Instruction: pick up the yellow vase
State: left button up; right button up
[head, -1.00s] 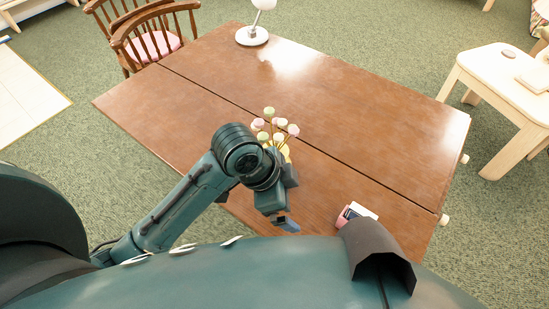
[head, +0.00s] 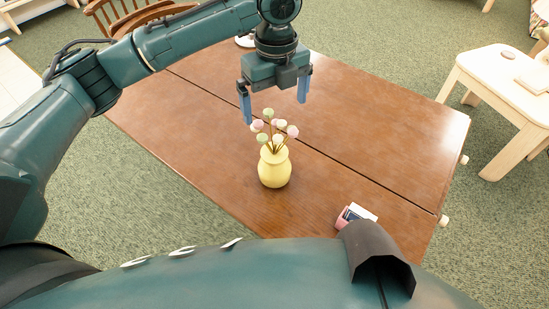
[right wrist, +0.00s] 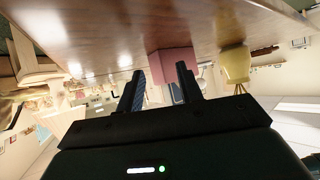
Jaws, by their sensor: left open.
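The yellow vase (head: 274,168) stands upright on the brown wooden table (head: 330,170), near its front edge. Several pale round flowers in pink, green and cream rise from its mouth. My left gripper (head: 274,106) is open and empty, with its blue fingers pointing down. In the head view it appears just above and behind the flowers, apart from the vase body. The vase also shows upside down in the right wrist view (right wrist: 235,64). My right gripper (right wrist: 158,84) has its fingers apart with nothing visible held between them; it is out of the head view.
A pink object with a white and dark top (head: 354,214) sits on the table right of the vase; it shows as a pink block (right wrist: 172,62) beyond my right fingers. A wooden chair (head: 135,18) is at the back left, a pale side table (head: 500,85) at the right.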

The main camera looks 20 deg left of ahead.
aim_at(274, 125)
pick_arm(q)
notch_tip(274, 125, down, 5)
jog(key=shift+w+a+f, duration=0.1)
jog(key=shift+a+f, duration=0.05)
jog(key=shift+f, duration=1.2)
jog(key=shift+w+a+f, duration=0.1)
jog(key=shift+f, duration=1.2)
jog(key=shift+c, duration=0.3)
jog(key=shift+r, duration=0.1)
jog(key=c, duration=1.5)
